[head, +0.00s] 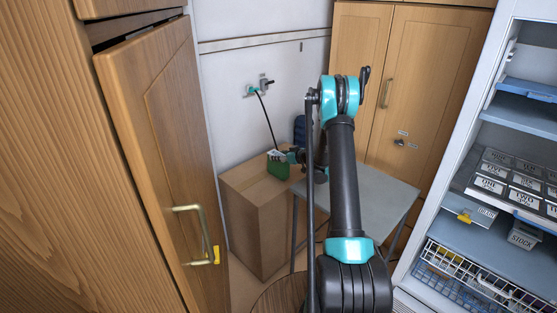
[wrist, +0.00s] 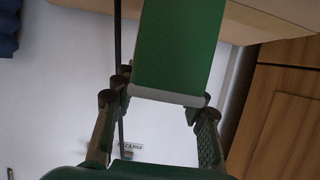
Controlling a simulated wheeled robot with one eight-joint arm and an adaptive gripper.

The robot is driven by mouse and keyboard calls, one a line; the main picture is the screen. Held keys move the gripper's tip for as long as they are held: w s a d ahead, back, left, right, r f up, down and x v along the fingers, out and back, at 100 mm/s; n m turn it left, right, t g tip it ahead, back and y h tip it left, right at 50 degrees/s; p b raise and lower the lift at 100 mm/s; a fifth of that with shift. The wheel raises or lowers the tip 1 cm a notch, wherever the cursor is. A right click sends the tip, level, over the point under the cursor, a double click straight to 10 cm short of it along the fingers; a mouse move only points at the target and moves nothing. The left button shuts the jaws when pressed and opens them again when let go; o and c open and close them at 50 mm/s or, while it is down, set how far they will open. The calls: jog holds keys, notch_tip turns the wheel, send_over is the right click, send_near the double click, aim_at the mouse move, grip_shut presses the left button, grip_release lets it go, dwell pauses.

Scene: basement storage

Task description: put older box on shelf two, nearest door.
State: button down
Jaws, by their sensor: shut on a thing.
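A small green box (head: 279,168) with a pale printed top is over the tall cardboard carton (head: 248,217), at my gripper (head: 291,157). Whether it touches the carton is unclear. In the wrist view the green box (wrist: 180,48) is between the two fingers of my gripper (wrist: 157,108), which is shut on it. Its date is not readable, so I cannot tell if it is the older one. An open white cabinet (head: 502,65) with blue-grey shelves (head: 520,115) stands at the right.
Several dark boxes with white labels (head: 497,170) fill a middle shelf; a grey STOCK bin (head: 524,235) and wire basket (head: 460,272) sit below. A grey table (head: 375,195) is beside the carton. A wooden door (head: 165,130) stands at left, wooden cupboard (head: 430,80) behind.

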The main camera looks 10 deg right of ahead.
notch_tip(320, 180, up, 19)
jog(key=s+d+f+m+t+h, duration=0.1)
jog(key=s+f+m+t+h, duration=0.1)
jog(key=s, duration=1.7)
jog(key=shift+d+m+h, duration=0.3)
jog(key=shift+m+h, duration=0.6)
jog(key=shift+s, duration=0.15)
